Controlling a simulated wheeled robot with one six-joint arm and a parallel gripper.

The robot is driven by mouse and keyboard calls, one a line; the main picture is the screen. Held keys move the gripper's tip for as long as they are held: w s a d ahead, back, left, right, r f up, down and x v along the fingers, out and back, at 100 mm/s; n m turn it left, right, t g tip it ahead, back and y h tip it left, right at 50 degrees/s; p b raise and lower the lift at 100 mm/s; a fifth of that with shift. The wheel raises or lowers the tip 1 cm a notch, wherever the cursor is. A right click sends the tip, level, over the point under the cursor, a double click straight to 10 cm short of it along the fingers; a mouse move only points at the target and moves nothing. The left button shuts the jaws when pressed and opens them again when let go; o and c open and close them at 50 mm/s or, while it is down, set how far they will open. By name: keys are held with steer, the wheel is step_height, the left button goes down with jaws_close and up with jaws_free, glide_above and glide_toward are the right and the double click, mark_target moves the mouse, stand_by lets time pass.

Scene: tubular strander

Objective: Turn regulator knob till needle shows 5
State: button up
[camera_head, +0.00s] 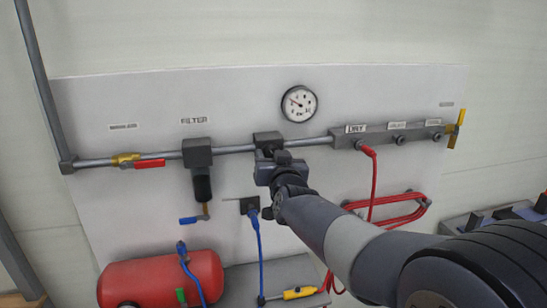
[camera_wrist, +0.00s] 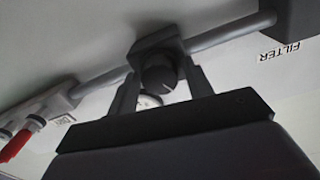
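The regulator (camera_head: 268,139) is a dark block on the grey pipe, mostly hidden below by my gripper (camera_head: 277,160). In the wrist view its round black knob (camera_wrist: 158,72) sits between the two fingers of my gripper (camera_wrist: 161,75). The fingers stand apart on either side of the knob, with a narrow gap seeming to show beside it. The white round gauge (camera_head: 299,104) is on the panel above and right of the regulator. Its needle points to the upper left; the numbers are too small to read. Part of a white round thing shows below the knob in the wrist view.
The filter (camera_head: 198,153) hangs from the pipe to the left, beyond it a red-handled valve (camera_head: 149,164). An outlet manifold (camera_head: 388,137) with a red hose (camera_head: 373,180) is at right. A red tank (camera_head: 162,280) stands below left. A blue hose (camera_head: 258,240) hangs below the regulator.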

steer(key=c, duration=0.7)
steer(key=shift+m+b, duration=0.35)
steer(key=shift+m, duration=0.05)
steer(key=shift+m+b, duration=2.8)
steer(key=shift+m, duration=4.1)
